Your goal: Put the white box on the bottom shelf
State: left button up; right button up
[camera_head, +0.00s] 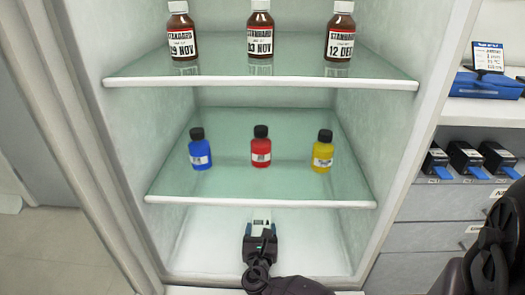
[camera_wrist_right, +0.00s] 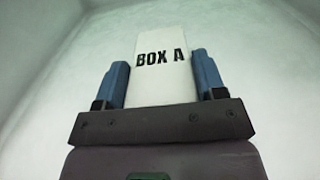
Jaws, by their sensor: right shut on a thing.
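The white box (camera_wrist_right: 163,65), marked "BOX A", stands between the two blue fingers of my right gripper (camera_wrist_right: 160,85) in the right wrist view. The fingers are shut on its sides. In the head view my right gripper (camera_head: 260,233) reaches into the lowest compartment, over the white bottom shelf (camera_head: 210,245), with the pale top of the box (camera_head: 261,215) showing beyond it. I cannot tell whether the box touches the shelf. My left gripper is not seen for certain.
Above are a glass shelf with a blue bottle (camera_head: 200,150), a red bottle (camera_head: 261,147) and a yellow bottle (camera_head: 323,151), and a higher one with brown bottles (camera_head: 260,32). The bottom shelf is clear on both sides. Drawers and black boxes (camera_head: 467,157) stand at right.

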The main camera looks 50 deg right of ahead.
dwell(0.3)
jog(key=o, duration=1.1)
jog(key=shift+f, duration=0.1)
